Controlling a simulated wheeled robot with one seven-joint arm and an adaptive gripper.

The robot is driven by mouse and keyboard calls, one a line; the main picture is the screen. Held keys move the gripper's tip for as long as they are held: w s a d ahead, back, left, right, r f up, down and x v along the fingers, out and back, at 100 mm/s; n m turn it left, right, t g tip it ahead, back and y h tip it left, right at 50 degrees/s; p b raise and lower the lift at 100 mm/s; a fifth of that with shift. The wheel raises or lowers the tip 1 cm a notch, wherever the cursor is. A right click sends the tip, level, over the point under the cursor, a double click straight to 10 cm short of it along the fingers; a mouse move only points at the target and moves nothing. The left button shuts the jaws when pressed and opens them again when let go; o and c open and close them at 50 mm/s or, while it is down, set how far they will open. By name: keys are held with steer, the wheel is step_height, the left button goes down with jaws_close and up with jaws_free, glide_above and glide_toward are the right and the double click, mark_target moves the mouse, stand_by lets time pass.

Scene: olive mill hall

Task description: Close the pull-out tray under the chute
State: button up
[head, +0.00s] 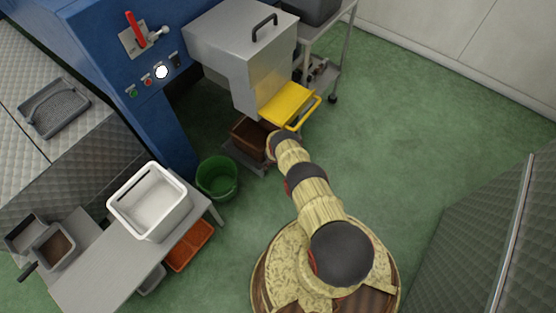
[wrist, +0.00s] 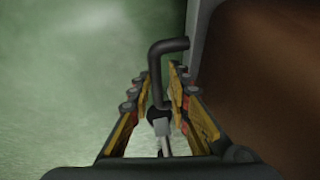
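The pull-out tray (head: 243,163) sits low under the grey chute (head: 240,55). It sticks out toward me, with a brown inside showing. In the wrist view its grey rim (wrist: 196,25) borders the dark brown inside at right. A black bent handle (wrist: 168,47) stands off the tray's wall. My gripper (wrist: 160,73) points down with a finger on each side of the handle's bar. In the head view my arm hides the handle and most of my gripper.
A yellow flap (head: 284,103) with a yellow bar hangs over the tray. A green bucket (head: 217,180) stands left of it. A table with a white bin (head: 150,203) is farther left. A metal cart (head: 325,70) stands behind right. Green floor is clear at right.

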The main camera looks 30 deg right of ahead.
steer(key=o, duration=0.4)
steer(key=shift+r, duration=0.1)
steer(key=shift+c, duration=0.2)
steer(key=v, duration=1.1)
steer(key=shift+a+r, duration=0.2)
steer(key=shift+r, duration=0.15)
steer(key=shift+s, duration=0.1)
stand_by(0.4)
